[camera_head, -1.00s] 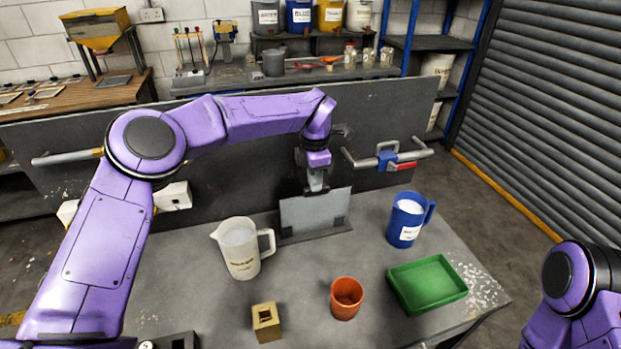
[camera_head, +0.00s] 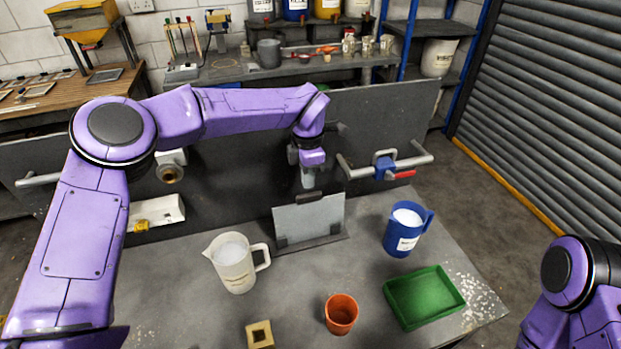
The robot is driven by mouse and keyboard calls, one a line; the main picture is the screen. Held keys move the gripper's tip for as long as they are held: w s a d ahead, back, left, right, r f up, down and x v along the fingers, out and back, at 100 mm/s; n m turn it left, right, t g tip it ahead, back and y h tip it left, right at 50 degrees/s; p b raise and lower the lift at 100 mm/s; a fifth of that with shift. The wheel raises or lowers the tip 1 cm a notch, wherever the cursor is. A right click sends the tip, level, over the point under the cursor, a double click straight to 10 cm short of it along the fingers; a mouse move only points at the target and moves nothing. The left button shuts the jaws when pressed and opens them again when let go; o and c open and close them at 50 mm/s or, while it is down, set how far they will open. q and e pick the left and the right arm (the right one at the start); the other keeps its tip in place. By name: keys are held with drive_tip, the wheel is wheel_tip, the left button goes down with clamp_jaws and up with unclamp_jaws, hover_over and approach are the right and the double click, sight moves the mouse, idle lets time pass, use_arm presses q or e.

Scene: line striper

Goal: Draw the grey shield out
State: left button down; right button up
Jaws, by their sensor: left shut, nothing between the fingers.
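The grey shield (camera_head: 310,222) is a flat light-grey plate with a dark grip on its top edge. It stands upright in a dark base (camera_head: 312,245) at the back of the grey table, with dark clips at its lower corners. My left gripper (camera_head: 308,184) is shut and empty, pointing down just above the grip. Whether its tips touch the grip I cannot tell. My right gripper is out of view; only part of my right arm shows at the right edge.
A white jug (camera_head: 232,264) stands left of the shield and a blue jug (camera_head: 401,232) right of it. An orange cup (camera_head: 341,314), a green tray (camera_head: 426,298) and a brass block (camera_head: 260,336) lie nearer. A dark panel with a pipe and red-handled valve (camera_head: 386,167) rises behind.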

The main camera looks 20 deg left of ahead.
use_arm(q)
drive_tip(key=shift+s+r, duration=0.25)
drive_tip(key=shift+r, duration=0.25)
drive_tip(key=c, duration=1.8)
unclamp_jaws()
drive_tip(key=shift+w, duration=0.15)
drive_tip(key=o, duration=0.4)
drive_tip(key=shift+w+f, duration=0.1)
drive_tip(key=o, duration=0.3)
drive_tip(key=shift+o, duration=0.2)
